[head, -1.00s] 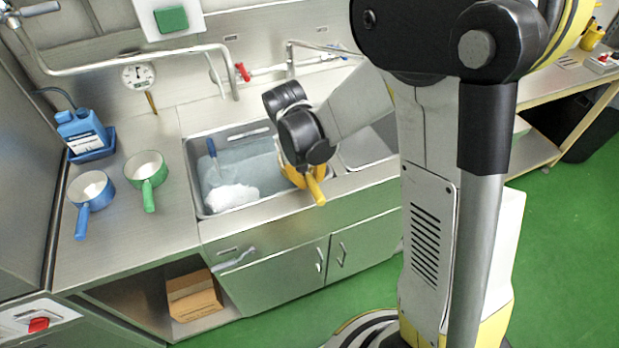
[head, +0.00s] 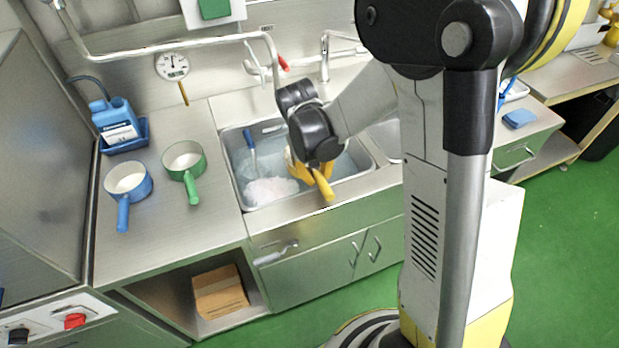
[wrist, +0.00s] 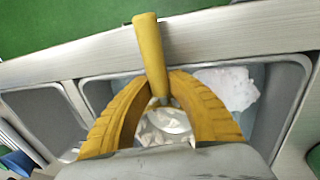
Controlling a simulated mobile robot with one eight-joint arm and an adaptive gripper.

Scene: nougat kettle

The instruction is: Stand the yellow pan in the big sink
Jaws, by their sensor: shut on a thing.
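The yellow pan's handle (head: 323,186) sticks out toward the sink's front edge in the head view. In the wrist view the handle (wrist: 150,55) points up across the front rim, and part of the pale bowl (wrist: 165,122) shows between the fingers. My gripper (head: 305,168), with yellow fingers, is shut on the pan near the handle's root. It also shows in the wrist view (wrist: 160,95). The pan is over or inside the right part of the big sink (head: 243,205); I cannot tell whether it touches the bottom. My gripper hides most of the bowl in the head view.
White foam (head: 270,191) and a blue-handled brush (head: 250,143) are in the big sink's left part. A blue pan (head: 128,182) and a green pan (head: 184,162) stand on the left counter. A smaller basin (head: 386,138) adjoins on the right. A faucet (head: 275,60) hangs behind.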

